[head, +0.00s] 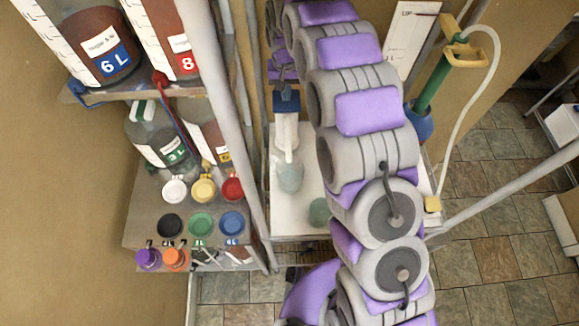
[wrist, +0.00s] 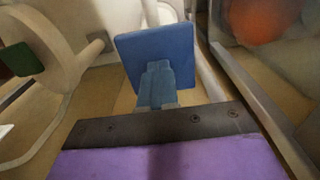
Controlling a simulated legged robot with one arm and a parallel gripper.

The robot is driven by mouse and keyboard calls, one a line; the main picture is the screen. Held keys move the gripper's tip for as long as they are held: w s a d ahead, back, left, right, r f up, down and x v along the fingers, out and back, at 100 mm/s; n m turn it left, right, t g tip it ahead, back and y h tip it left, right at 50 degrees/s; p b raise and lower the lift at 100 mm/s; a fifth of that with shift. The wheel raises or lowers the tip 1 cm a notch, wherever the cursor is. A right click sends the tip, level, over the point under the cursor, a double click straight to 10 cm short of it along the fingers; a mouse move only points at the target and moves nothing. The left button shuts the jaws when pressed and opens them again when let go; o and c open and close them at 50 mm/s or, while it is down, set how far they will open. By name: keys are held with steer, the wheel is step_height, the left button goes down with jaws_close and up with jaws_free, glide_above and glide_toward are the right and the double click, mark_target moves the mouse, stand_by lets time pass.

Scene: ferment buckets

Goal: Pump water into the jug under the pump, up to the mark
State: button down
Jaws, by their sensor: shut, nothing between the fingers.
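The pump shows in the head view with a blue top (head: 286,102) above a white body and spout. A translucent pale jug (head: 290,178) stands below it on a white surface; its mark and water level are too small to read. A blue square plate (wrist: 155,48), which looks like the pump's top, fills the middle of the wrist view. My gripper (wrist: 157,68) is shut and empty, its blue fingers in front of this plate. Whether they touch it I cannot tell.
A second greenish vessel (head: 320,212) stands on the white surface (head: 300,150), beside my arm. A green and yellow hand pump (head: 435,80) with a hose is at right. Shelves at left hold big labelled bottles (head: 103,45) and several coloured caps (head: 200,223). Tiled floor (head: 490,160) is open at right.

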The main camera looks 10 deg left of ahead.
stand_by(0.3)
steer(key=shift+r+p, duration=0.5)
steer(key=shift+r, duration=1.5)
steer(key=shift+f, duration=0.15)
steer(key=shift+f+b, duration=0.5)
steer(key=shift+f, duration=1.55)
steer(key=shift+r, duration=0.1)
steer(key=shift+r+p, duration=0.45)
steer(key=shift+r, duration=1.65)
steer(key=shift+f, duration=0.2)
